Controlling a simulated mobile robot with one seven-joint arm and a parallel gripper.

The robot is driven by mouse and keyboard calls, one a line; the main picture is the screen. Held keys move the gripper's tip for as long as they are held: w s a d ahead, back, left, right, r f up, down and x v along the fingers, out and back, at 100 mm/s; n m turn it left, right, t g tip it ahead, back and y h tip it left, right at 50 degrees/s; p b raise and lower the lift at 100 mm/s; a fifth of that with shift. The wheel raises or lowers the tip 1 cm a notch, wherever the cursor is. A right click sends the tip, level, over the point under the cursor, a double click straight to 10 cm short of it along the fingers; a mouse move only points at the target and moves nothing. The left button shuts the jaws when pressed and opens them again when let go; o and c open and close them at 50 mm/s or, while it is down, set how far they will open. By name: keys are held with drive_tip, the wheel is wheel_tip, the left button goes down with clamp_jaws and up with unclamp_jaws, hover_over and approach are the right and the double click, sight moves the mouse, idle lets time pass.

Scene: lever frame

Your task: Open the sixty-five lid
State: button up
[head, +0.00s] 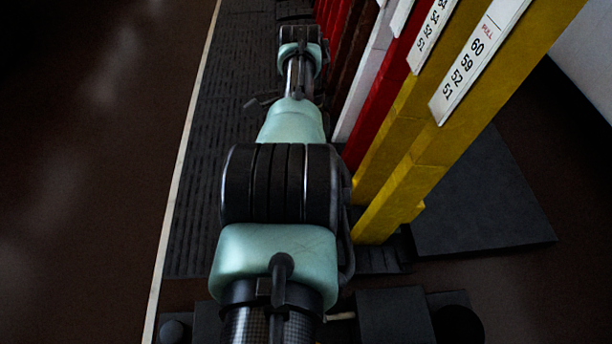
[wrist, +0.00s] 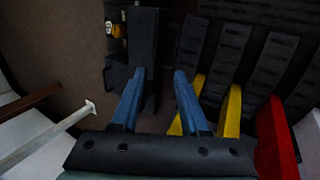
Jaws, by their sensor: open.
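I cannot make out a lid marked sixty-five in either view. Tall levers stand to the right of my arm in the head view. The nearest is a yellow lever (head: 436,150) with a white number plate (head: 480,60) reading PULL, 60, 59, 52, 51. Behind it is a second yellow lever (head: 397,130) with another plate (head: 434,35), then a red lever (head: 378,107). My gripper (wrist: 160,74) shows in the wrist view with two blue fingers apart and nothing between them. In that view yellow bars (wrist: 230,112) and a red bar (wrist: 277,140) lie right of the fingers.
A pale bar with a square end (wrist: 88,108) and a brown bar (wrist: 30,104) reach in at the wrist view's left. Dark ribbed floor plates (head: 200,190) run beneath my arm. Brown floor (head: 90,180) at the head view's left is clear.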

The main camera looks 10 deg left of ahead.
drive_tip(key=shift+w+d+f, duration=0.1)
drive_tip(key=shift+d, duration=0.05)
drive_tip(key=c, duration=0.4)
drive_tip(key=f+n+p, duration=0.1)
drive_tip(key=w+d+f+n+t+p, duration=0.1)
drive_tip(key=d+f+n+p, duration=0.1)
drive_tip(key=shift+w+n+t, duration=0.3)
drive_tip(key=shift+t, duration=0.1)
clamp_jaws()
drive_tip(key=s+a+f+n+t+y, duration=0.1)
drive_tip(key=a+f+n+t, duration=0.15)
drive_tip(key=f+n, duration=0.45)
drive_tip(key=a+f+n+t+y, duration=0.1)
drive_tip(key=f+n+t+y, duration=0.1)
drive_tip(key=f+n+t, duration=0.35)
drive_tip(key=shift+s+d+r+n+g+b, duration=0.25)
drive_tip(key=shift+s+d+n+g, duration=0.1)
drive_tip(key=shift+s, duration=0.3)
drive_tip(key=shift+s+d+r+n+g+b, duration=0.25)
drive_tip(key=shift+s+r+n, duration=0.1)
drive_tip(key=shift+s, duration=0.25)
drive_tip(key=shift+s+d+r+n+g+b, duration=0.15)
drive_tip(key=shift+s+d+r+n+g, duration=0.15)
drive_tip(key=shift+s, duration=0.35)
